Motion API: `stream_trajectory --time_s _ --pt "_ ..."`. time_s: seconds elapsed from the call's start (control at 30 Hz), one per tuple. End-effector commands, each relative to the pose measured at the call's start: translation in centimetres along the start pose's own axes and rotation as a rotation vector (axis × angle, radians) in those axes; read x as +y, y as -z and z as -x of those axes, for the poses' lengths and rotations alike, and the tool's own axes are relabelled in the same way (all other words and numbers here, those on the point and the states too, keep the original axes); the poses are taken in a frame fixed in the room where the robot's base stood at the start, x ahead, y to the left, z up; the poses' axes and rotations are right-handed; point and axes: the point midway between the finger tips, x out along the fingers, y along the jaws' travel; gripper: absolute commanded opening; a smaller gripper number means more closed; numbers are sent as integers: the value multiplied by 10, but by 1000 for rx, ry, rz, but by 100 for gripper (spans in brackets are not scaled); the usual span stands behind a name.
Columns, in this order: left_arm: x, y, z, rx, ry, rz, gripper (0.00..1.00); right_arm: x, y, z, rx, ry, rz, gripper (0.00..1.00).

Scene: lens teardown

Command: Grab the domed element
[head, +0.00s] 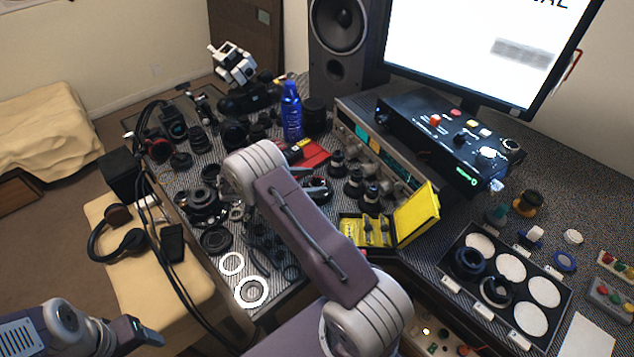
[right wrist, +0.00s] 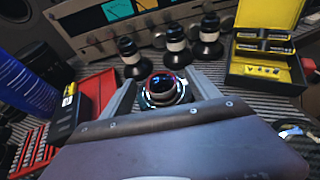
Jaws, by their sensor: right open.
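The domed element (right wrist: 161,87) looks like a small dark glossy dome with bluish reflections, set in a pale ring, in the right wrist view. My right gripper (right wrist: 162,80) is open, with one finger on each side of the domed element; I cannot tell whether either finger touches it. In the head view my right gripper (head: 316,187) is partly hidden behind my arm, and I cannot make out the dome there. My left gripper (head: 142,334) is at the lower left, away from the bench; its jaw opening is unclear.
Several black lens parts (right wrist: 175,45) stand just behind the dome. An open yellow case (right wrist: 268,50) is to the right; a red tray (right wrist: 92,92) and blue bottle (right wrist: 25,90) are left. A round-welled tray (head: 468,297) lies at the head view's lower right.

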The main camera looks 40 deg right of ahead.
Motion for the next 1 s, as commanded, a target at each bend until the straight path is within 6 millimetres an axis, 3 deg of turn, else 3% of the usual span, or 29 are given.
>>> stream_trajectory --time_s 0.2,0.27,0.43,0.47,0.77,1.0 --pt "0 0 0 0 0 0 68 0 0 -2 1 -1 0 70" --pt "0 0 0 0 0 0 68 0 0 -2 1 -1 0 56" --pt "0 0 0 0 0 0 68 0 0 -2 1 -1 -1 9" --pt "0 0 0 0 0 0 68 0 0 -2 1 -1 0 4" --pt "0 0 1 0 0 0 68 0 -5 0 1 -1 -1 4" --pt "0 1 8 0 0 0 68 0 -43 16 2 -3 -5 4"
